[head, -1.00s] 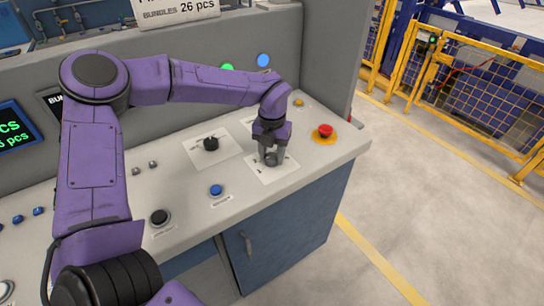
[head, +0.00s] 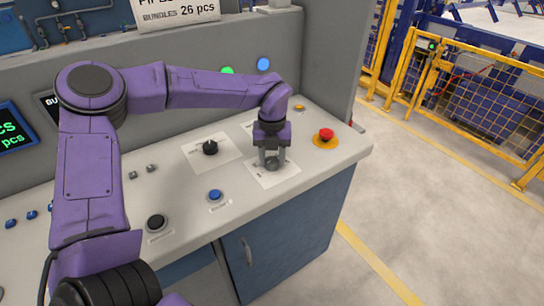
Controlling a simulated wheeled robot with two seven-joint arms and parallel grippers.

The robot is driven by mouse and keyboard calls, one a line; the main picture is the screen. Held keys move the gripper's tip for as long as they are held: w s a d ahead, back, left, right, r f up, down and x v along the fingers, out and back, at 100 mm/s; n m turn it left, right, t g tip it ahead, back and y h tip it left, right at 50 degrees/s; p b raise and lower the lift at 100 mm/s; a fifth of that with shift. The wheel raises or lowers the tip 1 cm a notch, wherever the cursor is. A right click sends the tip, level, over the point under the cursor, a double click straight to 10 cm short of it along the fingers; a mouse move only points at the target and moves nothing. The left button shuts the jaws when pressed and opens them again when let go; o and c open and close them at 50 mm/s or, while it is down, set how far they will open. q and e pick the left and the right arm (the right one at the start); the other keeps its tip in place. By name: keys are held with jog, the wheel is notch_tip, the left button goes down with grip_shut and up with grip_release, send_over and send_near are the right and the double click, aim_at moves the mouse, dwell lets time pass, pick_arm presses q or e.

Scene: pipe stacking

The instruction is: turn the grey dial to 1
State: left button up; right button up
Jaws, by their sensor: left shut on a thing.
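The grey dial (head: 272,163) sits on a white label plate (head: 284,176) on the sloped console top, right of centre in the head view. My left gripper (head: 271,157) points down over it and is shut on the dial. The fingers and wrist hide most of the dial, and the marks on its plate are too small and covered to read. My right gripper is not in view.
A black rotary knob (head: 210,147) on its own white plate stands to the left. A red emergency button (head: 326,134) on a yellow ring is to the right. A blue button (head: 215,194) and a black button (head: 156,221) lie nearer the front edge.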

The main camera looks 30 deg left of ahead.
aim_at(272, 159)
pick_arm(q)
jog(key=shift+w+r, duration=0.1)
jog(key=o, duration=1.1)
jog(key=shift+c, duration=0.2)
notch_tip(272, 159, up, 10)
jog(key=b, duration=0.1)
jog(key=shift+r, duration=0.25)
